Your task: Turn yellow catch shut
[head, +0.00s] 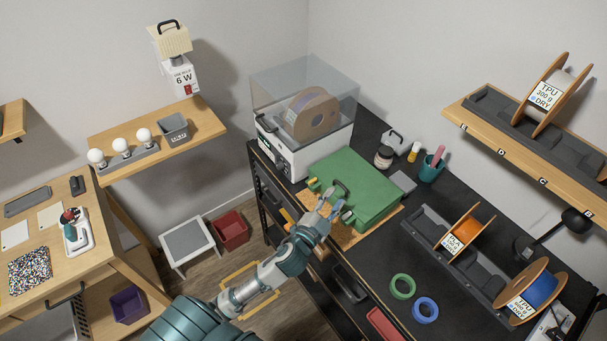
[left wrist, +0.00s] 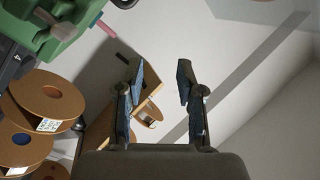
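A green case (head: 358,192) lies closed on a cork mat (head: 345,238) on the black bench. A small yellow catch (head: 314,184) shows at its front left corner; its exact angle is too small to tell. A dark handle (head: 341,187) is on the case's front edge. My left gripper (head: 332,208) is at the front side of the case, to the right of the yellow catch, and hides part of that side. In the left wrist view its two fingers (left wrist: 160,82) are apart with nothing between them. The green case (left wrist: 30,22) shows there at upper left. My right gripper is not in view.
A clear-topped box (head: 303,130) with a spool stands behind the case. A teal cup (head: 431,169) and a jar (head: 384,157) stand behind it to the right. A spool tray (head: 432,232) and green and blue rings (head: 402,286) lie right of my arm.

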